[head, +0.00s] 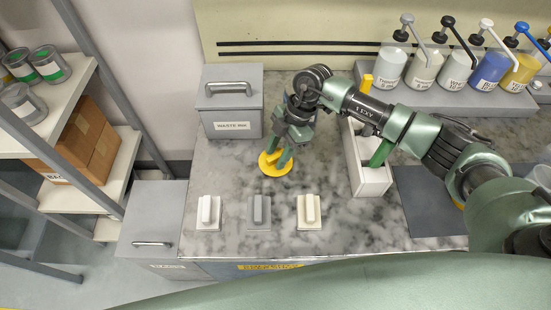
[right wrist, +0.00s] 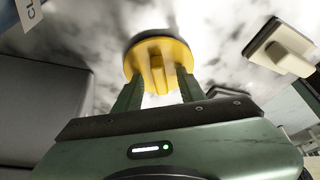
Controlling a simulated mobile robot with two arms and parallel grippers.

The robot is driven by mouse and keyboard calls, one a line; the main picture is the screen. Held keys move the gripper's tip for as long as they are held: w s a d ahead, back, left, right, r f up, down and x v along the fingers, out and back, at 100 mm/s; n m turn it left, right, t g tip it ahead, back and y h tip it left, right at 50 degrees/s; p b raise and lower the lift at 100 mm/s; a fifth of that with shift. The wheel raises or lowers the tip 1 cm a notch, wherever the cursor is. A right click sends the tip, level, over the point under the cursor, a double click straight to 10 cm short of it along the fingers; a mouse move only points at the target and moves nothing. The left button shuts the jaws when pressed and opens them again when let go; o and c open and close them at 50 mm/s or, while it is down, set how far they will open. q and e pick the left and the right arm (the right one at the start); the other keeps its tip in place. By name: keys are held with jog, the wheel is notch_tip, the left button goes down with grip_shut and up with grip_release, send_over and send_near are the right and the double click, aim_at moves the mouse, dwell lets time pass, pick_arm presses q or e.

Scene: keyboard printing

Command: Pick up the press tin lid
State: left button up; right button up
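A round yellow lid (head: 267,168) with a raised ridge lies on the marble counter; I take it as the press tin lid. In the right wrist view the lid (right wrist: 176,50) is just beyond my fingertips. My right gripper (head: 279,160) is above it, pointing down. In the right wrist view the two green fingers of my right gripper (right wrist: 158,88) stand apart on either side of the ridge, with a gap visible on both sides. Whether the fingertips touch the lid's top is not clear. My left gripper is not in view.
A grey waste ink bin (head: 232,115) stands left behind the lid. Three small handled blocks, white (head: 208,213), grey (head: 259,213) and cream (head: 309,212), sit along the front edge. A white tray (head: 371,188) stands to the right. Several pump bottles (head: 427,68) line the back.

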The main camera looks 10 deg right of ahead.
grip_shut()
jog(key=shift+r, duration=0.1)
